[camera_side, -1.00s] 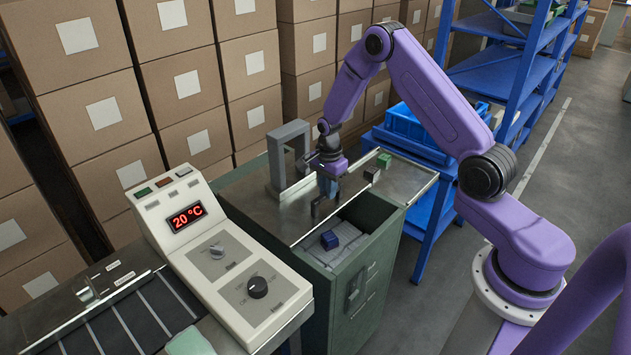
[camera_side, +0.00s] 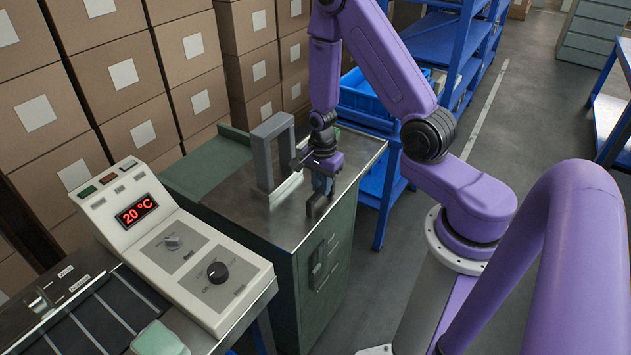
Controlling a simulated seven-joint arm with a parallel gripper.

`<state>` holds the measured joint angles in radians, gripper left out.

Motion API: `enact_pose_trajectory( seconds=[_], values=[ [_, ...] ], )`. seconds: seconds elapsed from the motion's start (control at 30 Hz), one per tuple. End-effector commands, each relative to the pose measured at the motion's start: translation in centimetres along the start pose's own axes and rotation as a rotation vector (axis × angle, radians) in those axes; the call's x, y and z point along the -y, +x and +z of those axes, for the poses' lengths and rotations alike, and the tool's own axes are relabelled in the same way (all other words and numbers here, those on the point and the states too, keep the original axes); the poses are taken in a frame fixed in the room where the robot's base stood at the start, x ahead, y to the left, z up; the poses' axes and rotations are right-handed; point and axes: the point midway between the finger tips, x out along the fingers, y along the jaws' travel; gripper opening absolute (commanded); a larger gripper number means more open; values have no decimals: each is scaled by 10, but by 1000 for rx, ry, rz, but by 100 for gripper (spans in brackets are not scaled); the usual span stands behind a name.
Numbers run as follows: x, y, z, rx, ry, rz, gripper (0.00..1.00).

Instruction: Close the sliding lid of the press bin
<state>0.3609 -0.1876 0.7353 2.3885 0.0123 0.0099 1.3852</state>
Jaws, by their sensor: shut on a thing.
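The press bin is a green cabinet (camera_side: 325,262) with a metal top. Its sliding lid (camera_side: 262,222) is a flat metal plate that reaches the front edge of the cabinet, and no opening shows. My gripper (camera_side: 318,198) points down near the front right of the lid. It is shut on a dark upright handle (camera_side: 312,208) on the lid. The fingertips are small and partly merge with the handle in this view. The inside of the bin is hidden.
A grey arch (camera_side: 272,150) stands on the metal top behind my gripper. A control panel (camera_side: 180,240) reading 20 °C stands at the left. Cardboard boxes (camera_side: 130,75) line the back. A blue shelf (camera_side: 445,45) stands behind the bin at the right.

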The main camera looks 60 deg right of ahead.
Motion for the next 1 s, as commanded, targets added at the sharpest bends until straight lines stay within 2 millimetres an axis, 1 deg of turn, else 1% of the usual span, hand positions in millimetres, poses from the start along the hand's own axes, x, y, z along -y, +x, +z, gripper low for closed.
enact_pose_trajectory(
  seconds=[0.03, 0.33, 0.37, 0.4, 0.43, 0.77, 0.87, 1.0],
  values=[
    [-4, 0, 0, 2, 1, 11, 0],
    [-7, 0, 0, 3, 1, 18, 0],
    [-7, 0, 0, 3, 1, 19, 22],
    [-8, 0, 0, 4, 1, 20, 35],
    [-8, 0, 0, 3, 1, 19, 45],
    [-4, 0, 0, 2, 0, 10, 45],
    [-4, -5, 0, 2, 0, 8, 45],
    [-3, -18, 0, 1, 0, 5, 45]
  ],
)
